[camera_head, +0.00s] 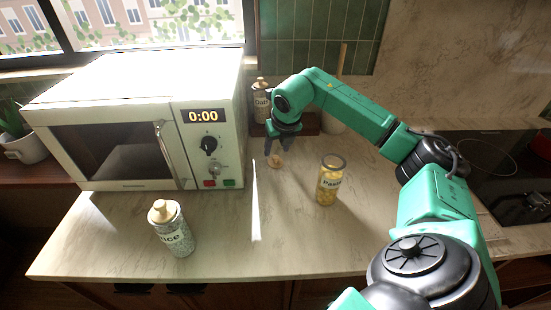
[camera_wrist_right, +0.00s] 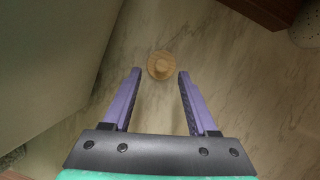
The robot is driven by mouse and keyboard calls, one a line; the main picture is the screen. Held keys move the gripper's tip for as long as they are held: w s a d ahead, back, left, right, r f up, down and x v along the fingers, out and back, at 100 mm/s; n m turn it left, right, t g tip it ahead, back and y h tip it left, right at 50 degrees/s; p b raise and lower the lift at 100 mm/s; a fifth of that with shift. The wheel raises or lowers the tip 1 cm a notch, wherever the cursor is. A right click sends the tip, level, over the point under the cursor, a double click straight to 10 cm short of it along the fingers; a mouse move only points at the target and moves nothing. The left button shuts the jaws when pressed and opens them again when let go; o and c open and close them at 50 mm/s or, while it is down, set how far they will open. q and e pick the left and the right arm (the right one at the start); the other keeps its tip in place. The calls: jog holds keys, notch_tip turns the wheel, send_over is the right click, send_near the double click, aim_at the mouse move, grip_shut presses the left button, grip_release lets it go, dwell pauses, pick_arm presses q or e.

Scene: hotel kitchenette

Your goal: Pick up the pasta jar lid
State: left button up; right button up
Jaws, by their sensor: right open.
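The pasta jar (camera_head: 328,182) stands upright and without a lid on the counter, right of centre in the head view. A small round wooden lid with a knob (camera_head: 276,161) lies on the counter to the left of the jar. It also shows in the right wrist view (camera_wrist_right: 161,64), knob facing up, just beyond and between the fingertips. My right gripper (camera_head: 280,154) points down over the lid and is open. In the right wrist view its fingers (camera_wrist_right: 159,73) are spread apart with nothing between them. My left gripper is not in view.
A cream microwave (camera_head: 110,150) stands left of my right gripper. A rice jar (camera_head: 172,230) stands at the front left, and an oats jar (camera_head: 262,102) at the back on a dark wooden shelf (camera_head: 306,123). The front middle counter is clear.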

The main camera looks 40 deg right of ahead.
aim_at(276, 157)
jog(key=p+x, duration=0.1)
jog(key=x, duration=0.3)
jog(key=shift+s+d+p, duration=0.1)
jog(key=shift+s+p, duration=0.1)
jog(key=shift+p, duration=0.2)
jog(key=shift+w+f, duration=0.1)
jog(key=shift+f, duration=0.2)
grip_shut()
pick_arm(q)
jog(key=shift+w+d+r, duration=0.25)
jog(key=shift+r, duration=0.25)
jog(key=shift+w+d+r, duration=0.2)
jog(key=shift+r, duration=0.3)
pick_arm(e)
jog(key=shift+r, duration=0.15)
